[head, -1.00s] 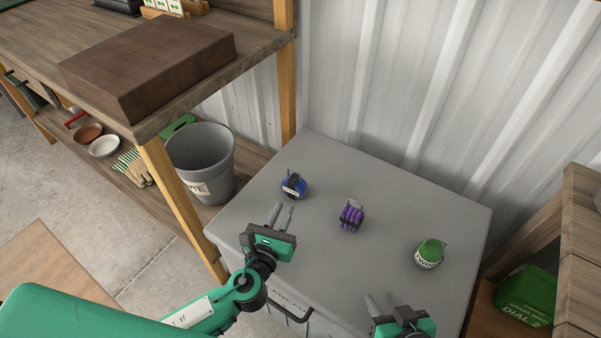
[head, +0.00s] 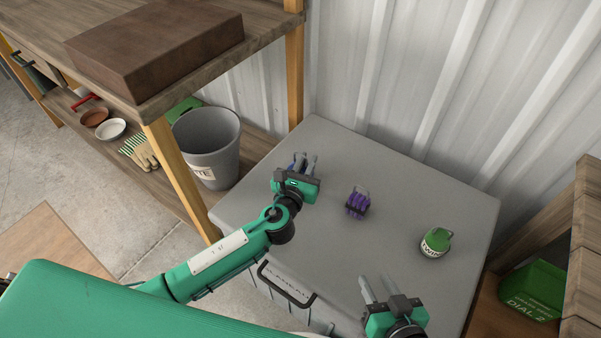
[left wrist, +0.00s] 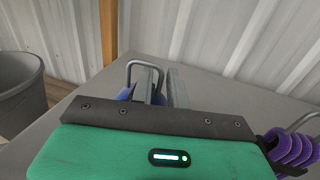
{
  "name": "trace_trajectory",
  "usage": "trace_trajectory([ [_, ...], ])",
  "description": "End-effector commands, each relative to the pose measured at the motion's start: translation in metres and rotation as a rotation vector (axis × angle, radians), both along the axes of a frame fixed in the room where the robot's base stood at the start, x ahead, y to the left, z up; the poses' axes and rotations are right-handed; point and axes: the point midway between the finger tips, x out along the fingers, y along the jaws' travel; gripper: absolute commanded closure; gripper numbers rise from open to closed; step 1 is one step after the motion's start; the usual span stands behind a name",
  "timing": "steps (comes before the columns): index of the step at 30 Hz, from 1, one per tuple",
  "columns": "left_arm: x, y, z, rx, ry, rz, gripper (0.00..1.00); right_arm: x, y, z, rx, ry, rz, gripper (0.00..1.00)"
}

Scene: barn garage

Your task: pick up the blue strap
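The blue strap (head: 293,163) is on the grey chest lid, mostly hidden behind my left gripper (head: 306,160) in the head view. In the left wrist view blue parts of the strap (left wrist: 127,92) and its metal loop show around the left-hand finger. My left gripper's fingers (left wrist: 163,85) are apart and reach down at the strap; I cannot tell whether they touch it. My right gripper (head: 377,286) is open and empty over the front of the lid.
A purple strap (head: 358,203) lies right of my left gripper, and a green-topped container (head: 435,242) stands further right. The grey chest lid (head: 400,185) is otherwise clear. A grey bin (head: 211,150) and wooden shelf stand left; corrugated wall behind.

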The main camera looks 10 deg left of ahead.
Motion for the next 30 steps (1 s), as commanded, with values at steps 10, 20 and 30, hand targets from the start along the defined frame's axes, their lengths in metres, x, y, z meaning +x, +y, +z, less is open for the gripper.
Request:
trace_trajectory([
  [10, 0.018, -0.003, 0.000, -0.001, 0.000, -0.001, 0.84, 0.000, 0.005, 0.002, 0.023, -0.036, 0.001, 0.64],
  [20, 0.018, -0.002, 0.001, 0.000, -0.001, -0.001, 1.00, 0.000, 0.004, 0.002, 0.023, -0.035, 0.001, 0.64],
  [30, 0.018, -0.002, 0.004, -0.001, -0.001, 0.000, 1.00, 0.000, 0.004, 0.002, 0.017, -0.026, 0.002, 0.64],
])
